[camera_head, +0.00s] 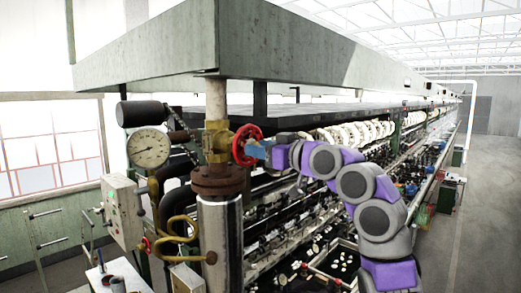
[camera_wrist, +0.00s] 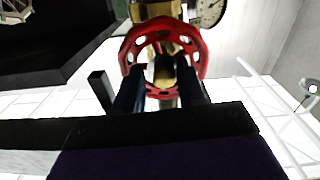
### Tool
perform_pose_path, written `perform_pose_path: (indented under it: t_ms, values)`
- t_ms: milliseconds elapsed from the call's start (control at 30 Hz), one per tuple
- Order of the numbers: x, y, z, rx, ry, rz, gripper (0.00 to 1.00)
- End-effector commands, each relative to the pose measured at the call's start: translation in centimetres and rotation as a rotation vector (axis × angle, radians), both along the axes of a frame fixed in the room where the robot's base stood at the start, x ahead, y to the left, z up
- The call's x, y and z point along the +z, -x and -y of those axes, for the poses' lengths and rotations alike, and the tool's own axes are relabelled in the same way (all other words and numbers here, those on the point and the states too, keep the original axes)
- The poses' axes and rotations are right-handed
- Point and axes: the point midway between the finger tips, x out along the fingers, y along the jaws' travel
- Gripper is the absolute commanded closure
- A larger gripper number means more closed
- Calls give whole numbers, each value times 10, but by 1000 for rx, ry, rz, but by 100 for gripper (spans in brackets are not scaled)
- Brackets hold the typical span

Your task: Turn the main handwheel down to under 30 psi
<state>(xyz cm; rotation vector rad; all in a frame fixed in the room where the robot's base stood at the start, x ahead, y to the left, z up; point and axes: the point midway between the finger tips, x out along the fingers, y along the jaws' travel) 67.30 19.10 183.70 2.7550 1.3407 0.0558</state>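The red main handwheel (camera_head: 240,146) is on the brass valve (camera_head: 215,140) above the rusty flange in the head view. In the wrist view, the handwheel (camera_wrist: 199,55) fills the top middle, with its brass hub at the centre. My gripper (camera_head: 262,152) is close to the wheel's right side. In the wrist view my gripper (camera_wrist: 160,78) has its two dark blue fingers apart, overlapping the lower rim on both sides of the hub; contact is unclear. The round pressure gauge (camera_head: 149,148) is left of the valve, its reading too small to tell; part shows in the wrist view (camera_wrist: 208,12).
A smaller red handwheel (camera_head: 145,246) sits lower left by a grey control box (camera_head: 121,208). The vertical pipe (camera_head: 220,240) stands below the valve. A large green hood (camera_head: 270,45) overhangs. The reeling machine (camera_head: 300,225) runs behind my arm; open floor (camera_head: 470,240) lies right.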

Motion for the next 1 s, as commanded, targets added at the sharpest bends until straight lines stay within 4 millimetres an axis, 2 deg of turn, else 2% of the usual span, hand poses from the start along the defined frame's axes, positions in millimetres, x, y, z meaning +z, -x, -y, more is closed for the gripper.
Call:
perform_pose_path:
  t_ms: [133,467,667,1000]
  values:
    - [1,2,-1,2,1,1,47]
    - [1,6,4,2,-1,2,47]
    - [-2,25,33,-5,1,3,47]
    - [-4,72,92,-3,2,2,47]
